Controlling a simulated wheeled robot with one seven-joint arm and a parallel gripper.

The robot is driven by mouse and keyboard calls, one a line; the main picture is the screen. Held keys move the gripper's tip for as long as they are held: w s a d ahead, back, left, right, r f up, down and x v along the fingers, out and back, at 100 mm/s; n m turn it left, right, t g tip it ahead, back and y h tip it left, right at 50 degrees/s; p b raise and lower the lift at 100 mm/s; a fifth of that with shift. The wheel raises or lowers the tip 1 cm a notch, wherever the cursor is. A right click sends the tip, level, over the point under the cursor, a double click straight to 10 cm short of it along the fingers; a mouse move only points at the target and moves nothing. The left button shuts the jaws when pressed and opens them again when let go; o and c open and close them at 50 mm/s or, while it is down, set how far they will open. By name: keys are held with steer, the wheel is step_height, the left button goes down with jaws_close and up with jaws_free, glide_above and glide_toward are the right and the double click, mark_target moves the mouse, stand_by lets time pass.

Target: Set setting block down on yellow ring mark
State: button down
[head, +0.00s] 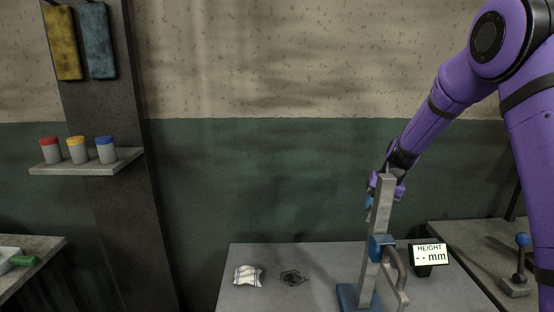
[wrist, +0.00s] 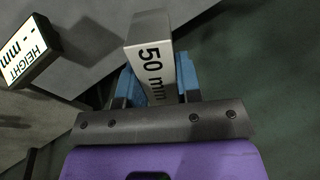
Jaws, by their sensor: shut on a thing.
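The setting block (wrist: 150,62) is a grey metal block marked "50 mm". My gripper (wrist: 157,82) is shut on it, with a blue finger on each side. In the head view my gripper (head: 370,203) is behind the upper part of the height gauge's post, above the table. The yellow ring mark does not show in either view.
The height gauge (head: 378,220), with a blue slider and base, stands on the grey table (head: 325,262). A display reading "HEIGHT -- mm" (head: 428,254) is to its right. A folded cloth (head: 248,275) and a dark coil (head: 293,278) lie left.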

steer(key=shift+d+r, duration=0.15)
steer(key=shift+r, duration=0.05)
stand_by(0.5)
steer(key=shift+w+a+f+n+g+h, duration=0.15)
steer(key=shift+a+f+n+h, duration=0.45)
steer(key=shift+f, duration=2.6)
steer(key=shift+w+a+f+n+g+h, duration=0.2)
steer(key=shift+a+f+n+h, duration=0.4)
steer(key=shift+f, duration=2.6)
steer(key=shift+w+a+f+n+g+h, duration=0.15)
steer(key=shift+a+f+n+h, duration=0.45)
steer(key=shift+f, duration=2.6)
steer(key=shift+a+f, duration=0.1)
steer(key=shift+a, duration=0.05)
steer(key=c, duration=0.8)
jaws_free()
